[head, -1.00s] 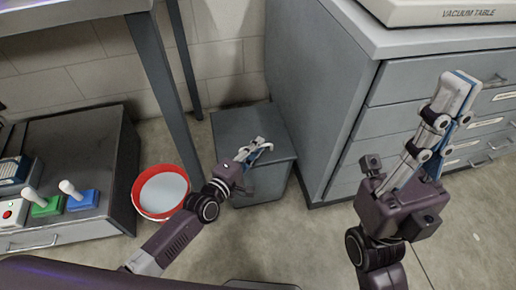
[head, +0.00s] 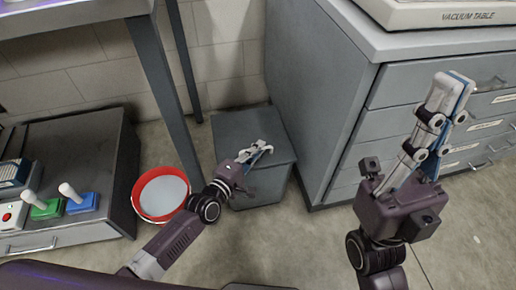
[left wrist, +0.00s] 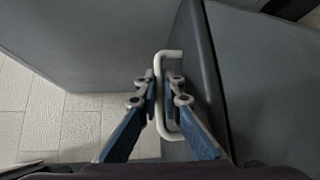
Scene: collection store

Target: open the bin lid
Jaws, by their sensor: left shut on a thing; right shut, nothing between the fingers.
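The grey bin (head: 259,188) stands on the floor against the tall grey cabinet. Its flat lid (head: 238,124) lies down on it. My left gripper (head: 262,149) is at the lid's front edge. In the left wrist view my left gripper (left wrist: 162,88) is shut on a pale bent handle (left wrist: 170,53), with one blue-backed finger on each side of its bar. The dark lid edge (left wrist: 206,75) runs beside the handle. My right gripper (head: 456,82) is shut and empty, raised in front of the drawers, far from the bin.
A red-rimmed bucket (head: 163,191) stands on the floor left of my left arm. A table leg (head: 164,90) rises behind it. The grey drawer cabinet (head: 310,95) stands close on the bin's right. A low unit with levers (head: 75,160) is at the left.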

